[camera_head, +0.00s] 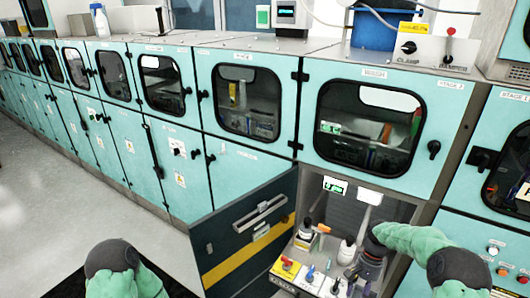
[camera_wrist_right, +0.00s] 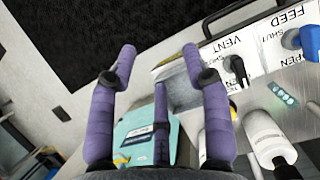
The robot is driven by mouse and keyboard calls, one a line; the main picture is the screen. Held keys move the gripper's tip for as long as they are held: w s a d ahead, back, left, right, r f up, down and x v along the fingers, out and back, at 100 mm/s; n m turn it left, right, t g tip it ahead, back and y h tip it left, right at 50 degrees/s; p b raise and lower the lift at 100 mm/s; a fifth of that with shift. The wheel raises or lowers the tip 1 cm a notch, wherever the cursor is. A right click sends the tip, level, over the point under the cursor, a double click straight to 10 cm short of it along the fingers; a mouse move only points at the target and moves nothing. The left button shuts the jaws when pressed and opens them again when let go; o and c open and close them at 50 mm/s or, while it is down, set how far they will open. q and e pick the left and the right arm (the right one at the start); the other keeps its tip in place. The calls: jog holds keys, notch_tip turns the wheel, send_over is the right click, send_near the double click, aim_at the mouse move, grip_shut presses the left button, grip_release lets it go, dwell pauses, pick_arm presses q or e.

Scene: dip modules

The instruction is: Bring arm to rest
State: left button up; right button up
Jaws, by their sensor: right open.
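My right arm (camera_head: 425,245) reaches in from the right toward the open lower compartment (camera_head: 345,188) of the teal cabinet row. My right gripper (camera_wrist_right: 158,62) shows in the right wrist view with its purple-wrapped fingers spread and nothing between them. It is over or beside a panel marked VENT and FEED (camera_wrist_right: 245,75); I cannot tell the exact gap. In the head view the dark end of the right arm partly hides the bottles. My left arm (camera_head: 120,268) shows only as a green link and dark joint at the bottom left; its gripper is not visible.
Beside the right gripper are white bottles (camera_wrist_right: 265,135) and a blue knob (camera_wrist_right: 312,40). The compartment tray holds dark-capped bottles (camera_head: 346,250) and a yellow-red valve (camera_head: 287,265). An open dark door (camera_head: 235,225) with a handle stands left. The grey floor (camera_head: 40,200) is clear.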

jog(key=s+a+f+n+t+y, duration=0.1)
jog(key=s+a+f, duration=0.3)
jog(key=a+f, duration=0.3)
jog(key=s+a+f+n+t+y, duration=0.1)
jog(key=s+a+f+n, duration=0.1)
jog(key=s+a+f, duration=0.35)
jog(key=s+a+f+t, duration=0.2)
jog(key=s+a+f, duration=0.1)
jog(key=s+a, duration=0.5)
jog(key=s, duration=0.3)
jog(key=shift+s+a+f+n, duration=0.3)
jog(key=shift+a+n, duration=0.1)
